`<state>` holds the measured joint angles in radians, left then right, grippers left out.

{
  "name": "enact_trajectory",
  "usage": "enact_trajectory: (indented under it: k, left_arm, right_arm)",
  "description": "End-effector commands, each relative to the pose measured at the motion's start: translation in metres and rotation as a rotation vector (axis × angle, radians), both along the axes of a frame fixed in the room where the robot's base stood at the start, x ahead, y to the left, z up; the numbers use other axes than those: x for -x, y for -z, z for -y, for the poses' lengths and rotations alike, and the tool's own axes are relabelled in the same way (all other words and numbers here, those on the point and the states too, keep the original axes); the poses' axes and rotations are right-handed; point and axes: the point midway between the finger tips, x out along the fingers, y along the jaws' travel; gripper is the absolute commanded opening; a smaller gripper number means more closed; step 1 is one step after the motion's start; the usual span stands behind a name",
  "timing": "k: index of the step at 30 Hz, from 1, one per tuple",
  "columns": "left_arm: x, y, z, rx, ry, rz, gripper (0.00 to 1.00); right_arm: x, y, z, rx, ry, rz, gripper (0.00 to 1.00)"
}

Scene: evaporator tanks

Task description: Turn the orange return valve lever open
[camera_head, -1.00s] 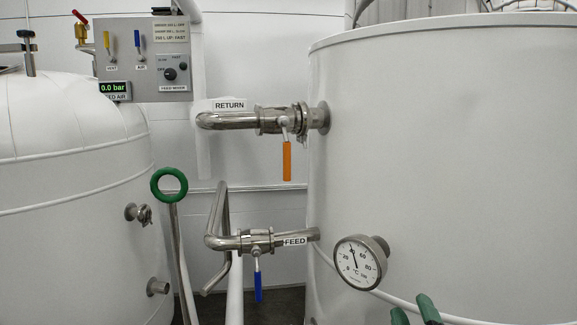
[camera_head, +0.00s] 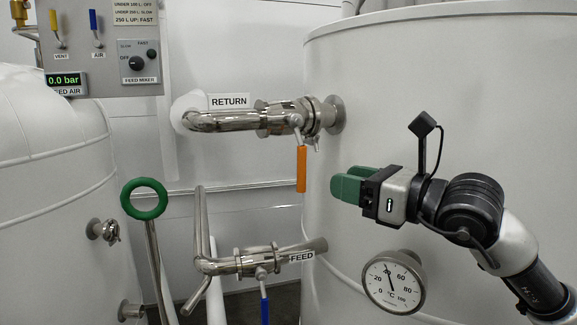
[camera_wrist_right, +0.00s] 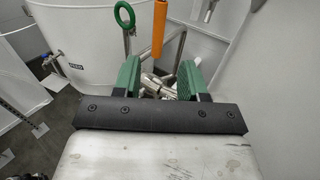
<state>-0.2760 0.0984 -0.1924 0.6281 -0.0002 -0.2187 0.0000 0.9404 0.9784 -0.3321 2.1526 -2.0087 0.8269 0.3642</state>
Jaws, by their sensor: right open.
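The orange return valve lever (camera_head: 301,169) hangs straight down from the return valve (camera_head: 296,119), on the pipe beside the RETURN label (camera_head: 229,101). My right gripper (camera_head: 346,188) has green fingers and is to the right of the lever, a short way apart from it, at the height of its lower end. In the right wrist view the orange lever (camera_wrist_right: 159,28) shows beyond the fingertips, above the gap between them. My right gripper (camera_wrist_right: 160,75) is open and empty there. My left gripper is not in view.
The large white tank (camera_head: 450,90) stands close behind my right arm. Below are the dial thermometer (camera_head: 393,282) and the feed valve's blue lever (camera_head: 264,308). A green ring handle (camera_head: 144,199) stands at the left. A grey control box (camera_head: 105,45) is at upper left.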

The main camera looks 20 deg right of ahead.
Motion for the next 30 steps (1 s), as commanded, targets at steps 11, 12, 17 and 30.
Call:
enact_trajectory:
  k: [11,12,17,30]
  left_arm:
    - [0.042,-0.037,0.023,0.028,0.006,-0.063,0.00]
    - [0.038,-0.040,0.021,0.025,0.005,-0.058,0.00]
    - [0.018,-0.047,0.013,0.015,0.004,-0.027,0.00]
    - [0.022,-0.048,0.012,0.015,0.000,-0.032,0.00]
  right_arm:
    - [-0.056,-0.005,-0.043,-0.005,-0.008,-0.003,0.42]
    - [-0.061,-0.004,-0.046,-0.005,-0.007,-0.002,0.42]
    - [-0.074,-0.002,-0.056,-0.004,-0.007,-0.002,0.42]
    - [-0.079,0.000,-0.058,-0.004,-0.006,0.000,0.31]
